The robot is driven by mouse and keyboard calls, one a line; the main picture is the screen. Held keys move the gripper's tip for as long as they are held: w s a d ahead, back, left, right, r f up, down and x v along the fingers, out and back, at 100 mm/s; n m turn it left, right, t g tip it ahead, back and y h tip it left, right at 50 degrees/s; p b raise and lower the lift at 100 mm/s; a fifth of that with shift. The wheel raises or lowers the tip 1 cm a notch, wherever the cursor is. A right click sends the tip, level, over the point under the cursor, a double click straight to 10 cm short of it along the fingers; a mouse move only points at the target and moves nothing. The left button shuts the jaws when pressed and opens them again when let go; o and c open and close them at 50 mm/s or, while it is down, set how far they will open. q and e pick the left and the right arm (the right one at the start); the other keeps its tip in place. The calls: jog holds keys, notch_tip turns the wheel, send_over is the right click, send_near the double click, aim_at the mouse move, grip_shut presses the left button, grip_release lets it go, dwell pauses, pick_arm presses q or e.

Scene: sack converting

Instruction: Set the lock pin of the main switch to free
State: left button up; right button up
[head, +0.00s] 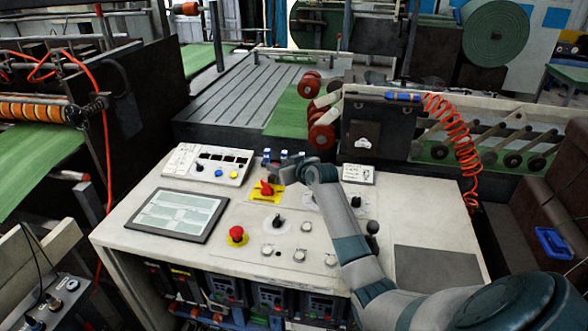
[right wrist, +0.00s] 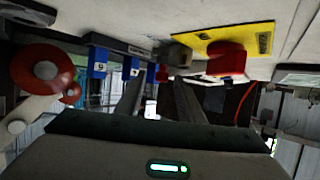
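The main switch (head: 266,188) is a red rotary handle on a yellow plate, on the light control desk. In the right wrist view the red handle (right wrist: 226,60) and yellow plate (right wrist: 258,42) hang upside down at the upper right. Beside the handle is a small dark grey block (right wrist: 176,53), with a small red tip (right wrist: 162,73) near it; I cannot tell which part is the lock pin or how it is set. My right gripper (right wrist: 157,84) is open, its two dark fingers apart with nothing clearly between them. In the head view it (head: 285,173) is just right of the switch.
Blue numbered tags (right wrist: 98,62) stand close to the fingers. On the desk are a screen (head: 177,214), a red emergency button (head: 236,235), a black knob (head: 277,221) and a button panel (head: 207,165). A coiled orange hose (head: 455,135) hangs at the right.

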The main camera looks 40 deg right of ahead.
jog(key=shift+s+r+p, duration=0.35)
jog(key=shift+s+p, duration=0.1)
jog(key=shift+p, duration=0.05)
jog(key=p+v, duration=1)
jog(key=v, duration=0.6)
jog(key=shift+d, duration=0.15)
jog(key=shift+f, duration=0.15)
jog(key=shift+s+f, duration=0.15)
